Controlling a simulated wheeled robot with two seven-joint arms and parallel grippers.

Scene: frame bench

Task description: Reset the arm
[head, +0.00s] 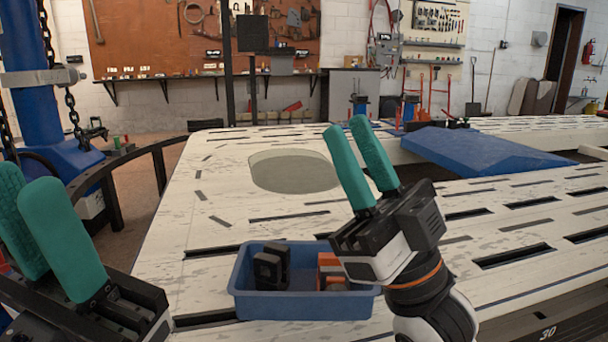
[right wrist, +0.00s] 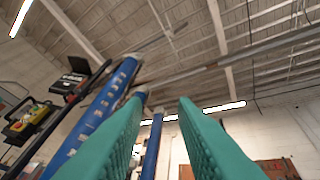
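My right gripper (head: 346,127) is raised above the white slotted bench, its two teal fingers pointing up and apart. My left gripper (head: 25,178) is at the lower left edge of the head view. Its teal fingers also point up, appear apart and hold nothing visible; part of it is cut off by the frame.
A blue bin (head: 300,306) with black and orange parts stands on the bench (head: 215,215), partly behind my right gripper. A blue sloped panel (head: 480,150) lies further right. A blue post with chains (head: 38,90) stands at the left. The bench's left part is clear.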

